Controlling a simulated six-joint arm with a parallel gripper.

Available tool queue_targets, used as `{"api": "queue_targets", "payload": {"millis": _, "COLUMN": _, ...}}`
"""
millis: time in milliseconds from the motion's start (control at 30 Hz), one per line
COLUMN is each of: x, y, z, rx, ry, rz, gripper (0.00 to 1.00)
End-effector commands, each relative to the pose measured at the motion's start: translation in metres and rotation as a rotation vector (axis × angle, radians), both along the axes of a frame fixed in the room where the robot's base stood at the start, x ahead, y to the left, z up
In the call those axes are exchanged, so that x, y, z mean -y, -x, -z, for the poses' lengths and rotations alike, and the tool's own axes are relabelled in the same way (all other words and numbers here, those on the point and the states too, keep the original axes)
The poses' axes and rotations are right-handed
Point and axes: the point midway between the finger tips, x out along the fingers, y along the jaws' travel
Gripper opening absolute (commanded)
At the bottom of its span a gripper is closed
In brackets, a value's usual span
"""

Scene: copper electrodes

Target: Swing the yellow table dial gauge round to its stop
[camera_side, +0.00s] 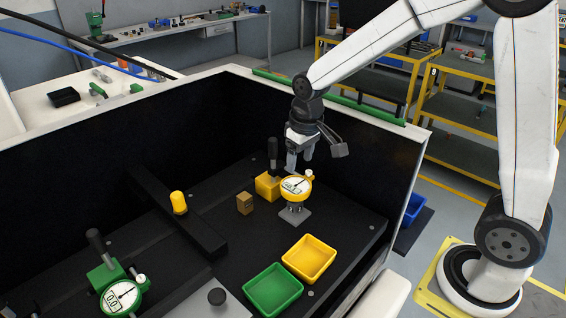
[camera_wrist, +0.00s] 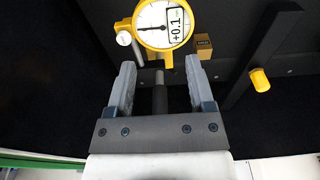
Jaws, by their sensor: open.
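The yellow dial gauge (camera_side: 296,187) has a white round face and stands over a grey base in the side view. In the wrist view the gauge (camera_wrist: 165,20) is at the top and its display reads +0.1. A yellow block with an upright black handle (camera_side: 273,150) stands just left of and behind it. My gripper (camera_side: 300,158) is open and empty, pointing down above and behind the gauge. In the wrist view my gripper (camera_wrist: 160,67) shows both fingers apart, with a dark rod (camera_wrist: 159,93) seen between them; whether it reaches between the tips is unclear.
A copper-coloured block (camera_side: 244,204) sits left of the gauge. A yellow tray (camera_side: 308,259), a green tray (camera_side: 273,291) and a green gauge (camera_side: 122,297) are nearer the camera. Dark walls (camera_side: 368,150) enclose the area.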

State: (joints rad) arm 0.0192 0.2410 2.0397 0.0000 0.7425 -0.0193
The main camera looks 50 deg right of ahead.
Motion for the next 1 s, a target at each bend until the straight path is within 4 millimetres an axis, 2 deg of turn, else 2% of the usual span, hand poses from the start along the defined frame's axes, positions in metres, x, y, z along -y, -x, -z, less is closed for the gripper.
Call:
{"api": "queue_targets", "payload": {"millis": 33, "x": 0.001, "y": -0.012, "z": -0.004, "rx": -0.009, "ry": 0.000, "rz": 0.001, "gripper": 0.69}}
{"api": "queue_targets", "payload": {"millis": 200, "x": 0.005, "y": -0.043, "z": -0.020, "rx": -0.045, "ry": 0.000, "rz": 0.001, "gripper": 0.69}}
{"api": "queue_targets", "payload": {"millis": 500, "x": 0.011, "y": -0.085, "z": -0.044, "rx": -0.101, "ry": -0.002, "rz": 0.000, "gripper": 0.69}}
{"api": "queue_targets", "payload": {"millis": 700, "x": 0.012, "y": -0.096, "z": -0.051, "rx": -0.117, "ry": -0.002, "rz": 0.000, "gripper": 0.69}}
{"api": "queue_targets", "payload": {"millis": 1000, "x": 0.012, "y": -0.096, "z": -0.050, "rx": -0.120, "ry": -0.002, "rz": 0.000, "gripper": 0.69}}
